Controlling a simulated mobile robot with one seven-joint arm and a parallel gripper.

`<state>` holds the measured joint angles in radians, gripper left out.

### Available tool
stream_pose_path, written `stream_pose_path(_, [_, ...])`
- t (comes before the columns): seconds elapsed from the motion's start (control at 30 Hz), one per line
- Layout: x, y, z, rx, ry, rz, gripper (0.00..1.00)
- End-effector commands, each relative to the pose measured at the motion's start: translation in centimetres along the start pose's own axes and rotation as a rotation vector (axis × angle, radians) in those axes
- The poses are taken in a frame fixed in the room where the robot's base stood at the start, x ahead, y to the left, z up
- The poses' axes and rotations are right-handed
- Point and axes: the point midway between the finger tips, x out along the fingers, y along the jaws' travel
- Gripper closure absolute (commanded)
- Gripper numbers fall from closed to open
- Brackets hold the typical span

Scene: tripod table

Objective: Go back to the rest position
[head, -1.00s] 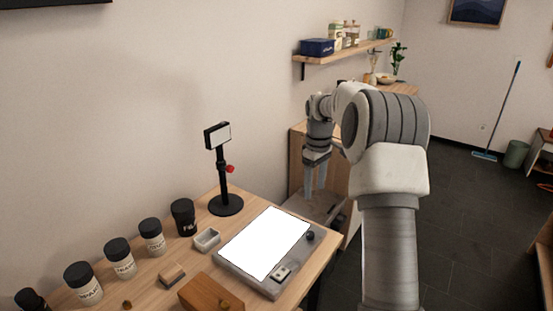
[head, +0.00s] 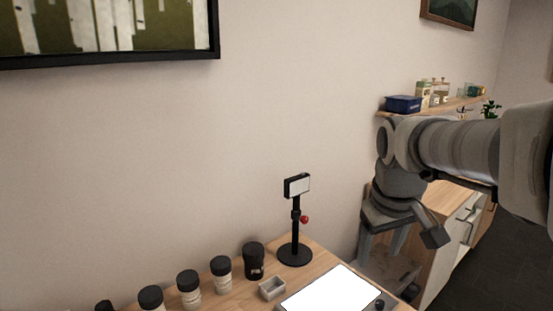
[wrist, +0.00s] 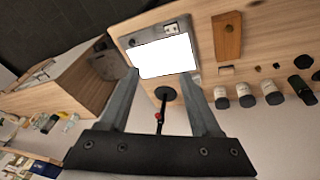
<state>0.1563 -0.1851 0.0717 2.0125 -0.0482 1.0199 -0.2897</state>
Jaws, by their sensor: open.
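My gripper (head: 382,248) is open and empty, pointing down to the right of the table (head: 318,262) in the head view. Its two fingers stand wide apart in the wrist view (wrist: 160,76), with nothing between them close by. A black stand (head: 296,230) with a small device on top (head: 297,186) and a red knob (head: 304,219) stands upright on the table, apart from my gripper. A bright white light panel (head: 330,291) lies in front of it, partly cut off by the frame's lower edge.
A small grey box (head: 272,288) sits near the panel. A wooden block (wrist: 227,36) shows in the wrist view. A cabinet (head: 446,225) and a wall shelf (head: 440,107) stand beyond my arm.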

Motion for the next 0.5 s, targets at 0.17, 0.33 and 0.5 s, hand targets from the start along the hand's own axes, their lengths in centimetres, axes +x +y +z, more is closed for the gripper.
stream_pose_path(0.17, [-2.3,-2.7,4.5,0.078,0.075,0.000,0.36])
stream_pose_path(0.33, [-3.0,-4.9,8.6,0.156,0.143,-0.018,0.36])
stream_pose_path(0.5, [-2.8,-6.4,11.6,0.214,0.191,-0.041,0.36])
